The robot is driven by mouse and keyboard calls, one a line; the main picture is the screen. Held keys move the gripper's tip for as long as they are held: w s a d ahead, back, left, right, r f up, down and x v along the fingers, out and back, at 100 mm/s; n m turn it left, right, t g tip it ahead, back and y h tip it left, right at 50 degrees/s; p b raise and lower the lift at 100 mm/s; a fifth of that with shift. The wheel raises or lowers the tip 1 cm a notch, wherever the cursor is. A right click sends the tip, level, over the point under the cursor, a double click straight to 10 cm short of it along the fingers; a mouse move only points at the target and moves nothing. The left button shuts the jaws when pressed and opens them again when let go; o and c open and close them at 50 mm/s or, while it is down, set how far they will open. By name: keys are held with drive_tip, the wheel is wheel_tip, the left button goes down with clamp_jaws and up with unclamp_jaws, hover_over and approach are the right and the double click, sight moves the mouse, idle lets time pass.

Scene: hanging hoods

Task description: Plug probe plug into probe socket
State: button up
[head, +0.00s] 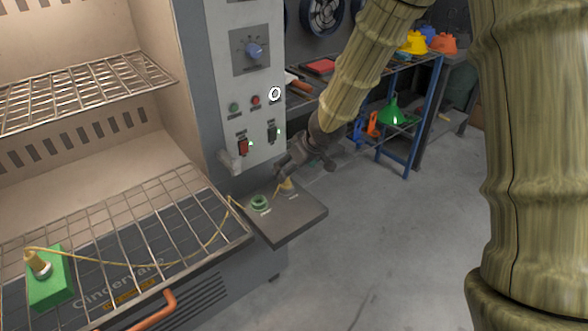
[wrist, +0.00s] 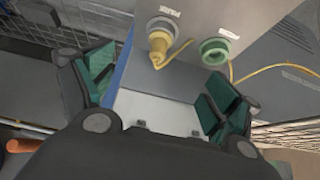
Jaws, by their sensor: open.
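A yellow plug (head: 286,184) with a thin cable stands on the small grey shelf. In the wrist view the plug (wrist: 160,44) sits at a pale ring with a label. The green ring-shaped socket (head: 260,203) is beside it, its opening clear; it also shows in the wrist view (wrist: 215,50). My gripper (head: 293,164) is open and empty by the plug. In the wrist view the fingers of my gripper (wrist: 156,78) are spread, with the plug beyond their tips, apparently not touching.
The cable runs left over the oven's wire rack (head: 185,222) to a green block (head: 50,280) with a yellow-topped piece. The control panel (head: 250,90) with knob and switches rises behind the shelf (head: 295,222). A blue-framed bench (head: 410,120) stands at back right. Floor right of the shelf is clear.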

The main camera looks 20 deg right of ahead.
sight(286, 182)
drive_tip(key=b+x, duration=0.3)
drive_tip(key=x, duration=0.2)
drive_tip(key=b+x, duration=0.2)
drive_tip(key=x, duration=0.1)
drive_tip(key=shift+s+d+f+b, duration=0.2)
drive_tip(key=shift+d+b, duration=0.15)
drive_tip(key=shift+b+x, duration=0.45)
drive_tip(key=shift+x, duration=0.4)
drive_tip(key=shift+w+r, duration=0.1)
drive_tip(key=shift+c, duration=0.4)
drive_tip(key=c, duration=1.5)
drive_tip(key=o, duration=1.6)
